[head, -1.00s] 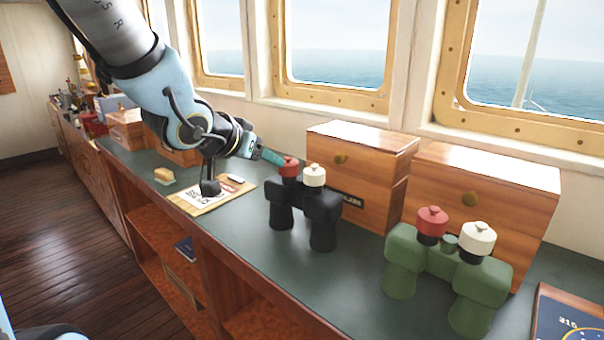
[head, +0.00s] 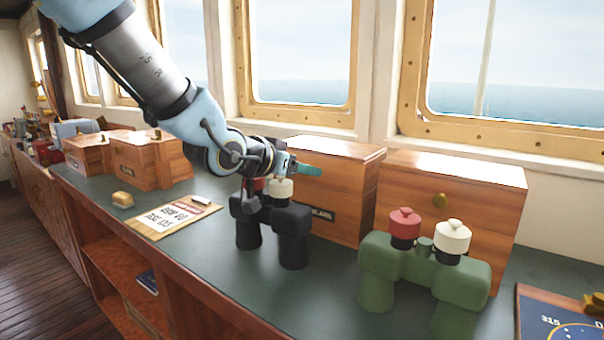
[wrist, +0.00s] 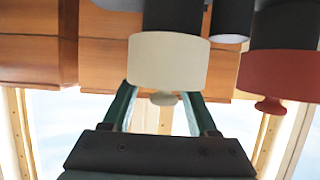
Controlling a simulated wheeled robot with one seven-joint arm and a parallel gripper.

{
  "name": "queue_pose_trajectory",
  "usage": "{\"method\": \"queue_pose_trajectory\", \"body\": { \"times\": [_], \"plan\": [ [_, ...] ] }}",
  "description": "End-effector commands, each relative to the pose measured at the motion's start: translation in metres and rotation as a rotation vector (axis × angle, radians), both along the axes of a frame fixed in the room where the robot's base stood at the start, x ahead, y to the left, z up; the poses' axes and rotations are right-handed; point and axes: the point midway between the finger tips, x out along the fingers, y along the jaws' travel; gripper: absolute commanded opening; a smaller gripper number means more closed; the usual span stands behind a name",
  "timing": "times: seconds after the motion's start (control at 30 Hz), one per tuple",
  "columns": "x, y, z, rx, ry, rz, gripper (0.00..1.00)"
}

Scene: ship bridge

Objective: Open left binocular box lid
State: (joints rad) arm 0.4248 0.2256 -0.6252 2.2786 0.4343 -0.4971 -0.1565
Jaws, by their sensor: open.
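The left binocular box (head: 345,195) is a closed wooden box with a partly hidden dark label on its front. It stands behind the black binoculars (head: 293,222), which have a red cap and a white cap (head: 280,189). My gripper (head: 306,171) is above these caps, its teal fingers pointing right across the upper front of the box. The box's brass knob is hidden in both views. In the wrist view, the open fingers (wrist: 158,100) reach up beside the white cap (wrist: 168,62). Their tips are hidden, and wood panels show behind. I cannot tell whether they touch the box.
A second wooden box (head: 485,205) with a brass knob stands to the right, behind green binoculars (head: 465,280). A clipboard (head: 175,217) and a yellow block (head: 123,199) lie on the green counter (head: 215,260). More wooden boxes (head: 150,165) stand at left. Windows line the back.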

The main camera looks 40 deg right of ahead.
Motion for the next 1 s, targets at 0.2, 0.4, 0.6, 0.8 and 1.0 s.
{"method": "queue_pose_trajectory", "body": {
  "times": [0.2,0.4,0.6,0.8,1.0],
  "plan": [
    [0.0015,-0.0055,-0.0021,0.0,-0.001,0.001,0.59],
    [0.0017,-0.0052,-0.002,0.0,-0.001,0.001,0.55],
    [0.0017,-0.0049,-0.0021,0.0,-0.001,0.001,0.32],
    [0.0017,-0.0049,-0.0021,0.0,-0.001,0.001,0.1],
    [0.0017,-0.0049,-0.0021,0.0,-0.001,0.001,0.0]
  ]
}}
